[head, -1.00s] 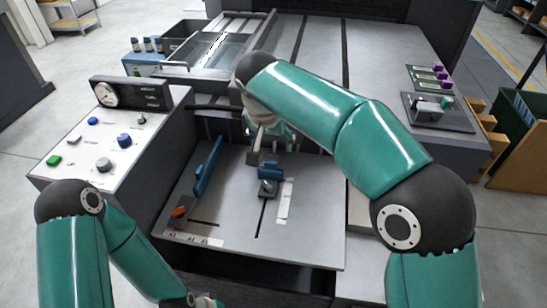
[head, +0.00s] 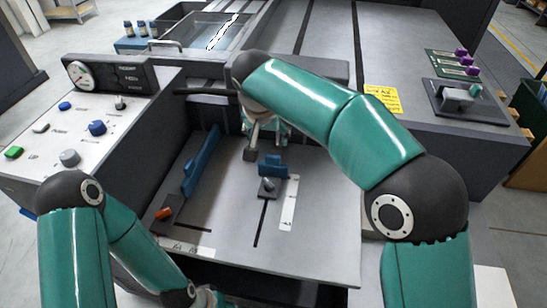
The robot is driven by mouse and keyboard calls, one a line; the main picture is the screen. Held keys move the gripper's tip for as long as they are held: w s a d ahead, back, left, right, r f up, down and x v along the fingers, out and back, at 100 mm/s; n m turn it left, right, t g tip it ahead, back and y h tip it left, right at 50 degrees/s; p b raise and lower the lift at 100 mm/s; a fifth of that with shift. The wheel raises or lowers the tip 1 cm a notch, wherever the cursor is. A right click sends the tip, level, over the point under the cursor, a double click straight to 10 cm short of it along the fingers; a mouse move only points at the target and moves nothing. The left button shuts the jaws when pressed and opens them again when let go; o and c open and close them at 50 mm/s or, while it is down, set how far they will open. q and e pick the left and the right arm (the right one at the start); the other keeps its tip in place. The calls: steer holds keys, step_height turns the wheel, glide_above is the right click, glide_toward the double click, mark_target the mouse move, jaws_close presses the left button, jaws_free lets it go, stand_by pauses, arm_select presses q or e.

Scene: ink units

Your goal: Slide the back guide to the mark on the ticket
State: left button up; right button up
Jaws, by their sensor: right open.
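The back guide (head: 272,166) is a blue block with a dark clamp and a light knob, on a slot in the grey tray (head: 318,225). A white scale strip (head: 288,203) lies right of the slot.
A long blue side guide (head: 201,162) with an orange lever (head: 163,213) stands on the tray's left. The control panel (head: 70,135) with buttons and a gauge is further left. A dark device (head: 463,101) sits at the right. The tray's front right is bare.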

mark_target(272, 156)
steer(key=x, duration=1.4)
steer(key=shift+d+f+b, duration=0.1)
steer(key=shift+b, duration=0.25)
steer(key=shift+s, duration=0.1)
jaws_close()
